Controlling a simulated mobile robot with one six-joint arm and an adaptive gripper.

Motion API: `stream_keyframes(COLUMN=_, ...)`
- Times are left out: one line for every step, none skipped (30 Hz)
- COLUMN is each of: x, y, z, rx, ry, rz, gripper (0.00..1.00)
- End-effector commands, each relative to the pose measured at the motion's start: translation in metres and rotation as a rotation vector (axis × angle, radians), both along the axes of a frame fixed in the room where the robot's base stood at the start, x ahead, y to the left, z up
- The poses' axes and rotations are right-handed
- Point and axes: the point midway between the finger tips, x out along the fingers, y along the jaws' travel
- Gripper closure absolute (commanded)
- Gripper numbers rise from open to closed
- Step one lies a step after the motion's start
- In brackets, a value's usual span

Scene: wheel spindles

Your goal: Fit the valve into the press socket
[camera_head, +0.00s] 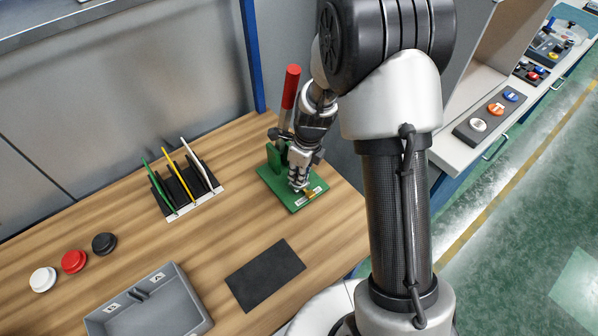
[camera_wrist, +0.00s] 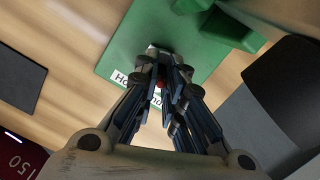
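The press is a green base (camera_head: 274,185) with a green upright and a long red handle (camera_head: 291,86), at the back right of the wooden table. Its green base (camera_wrist: 118,62) also fills the top middle of the wrist view. My gripper (camera_head: 298,184) points down over the base, close to its surface. In the wrist view my gripper (camera_wrist: 163,75) has its fingers close together, with a small red part (camera_wrist: 161,84) showing between them. I cannot tell whether this is the valve or whether the fingers grip it. The socket is hidden behind the fingers. A small brass-coloured patch (camera_head: 309,193) shows beside the fingertips.
A black rack (camera_head: 178,191) with green, yellow and white plates stands left of the press. A black mat (camera_head: 265,274) and a grey tray (camera_head: 180,320) lie nearer. White, red and black round pieces (camera_head: 74,261) sit at the left. The table between is clear.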

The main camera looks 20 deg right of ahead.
Motion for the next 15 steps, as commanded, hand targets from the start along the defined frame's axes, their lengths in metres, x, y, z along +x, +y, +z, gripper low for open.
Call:
stream_keyframes(x=-0.0003, y=0.0001, z=-0.0002, rx=0.0, ry=0.001, rz=0.0, gripper=0.85)
stream_keyframes(x=-0.0004, y=0.0, z=-0.0002, rx=0.0, ry=0.001, rz=0.0, gripper=0.83)
stream_keyframes(x=-0.0005, y=0.0001, z=-0.0002, rx=0.0, ry=0.001, rz=0.0, gripper=0.8)
stream_keyframes(x=-0.0005, y=0.0001, z=-0.0002, rx=0.0, ry=0.001, rz=0.0, gripper=0.78)
stream_keyframes(x=-0.0006, y=0.0001, z=-0.0003, rx=0.0, ry=0.001, rz=0.0, gripper=0.76)
stream_keyframes(x=-0.0006, y=0.0001, z=-0.0004, rx=0.0, ry=0.001, rz=0.0, gripper=0.74)
stream_keyframes(x=-0.0007, y=0.0002, z=-0.0004, rx=0.0, ry=0.001, rz=0.0, gripper=0.72)
stream_keyframes(x=-0.0007, y=0.0002, z=-0.0004, rx=0.0, ry=0.001, rz=0.0, gripper=0.72)
stream_keyframes(x=-0.0007, y=0.0001, z=-0.0005, rx=0.001, ry=0.002, rz=0.0, gripper=0.72)
stream_keyframes(x=-0.0007, y=0.0001, z=-0.0005, rx=0.001, ry=0.002, rz=0.0, gripper=0.72)
stream_keyframes(x=-0.0007, y=0.0001, z=-0.0005, rx=0.001, ry=0.002, rz=0.0, gripper=0.72)
stream_keyframes(x=-0.0007, y=0.0001, z=-0.0005, rx=0.001, ry=0.002, rz=0.0, gripper=0.72)
stream_keyframes(x=-0.0007, y=0.0001, z=-0.0005, rx=0.001, ry=0.002, rz=0.0, gripper=0.72)
stream_keyframes(x=-0.0007, y=0.0001, z=-0.0005, rx=0.001, ry=0.002, rz=0.0, gripper=0.72)
stream_keyframes(x=-0.0007, y=0.0001, z=-0.0005, rx=0.001, ry=0.002, rz=0.0, gripper=0.72)
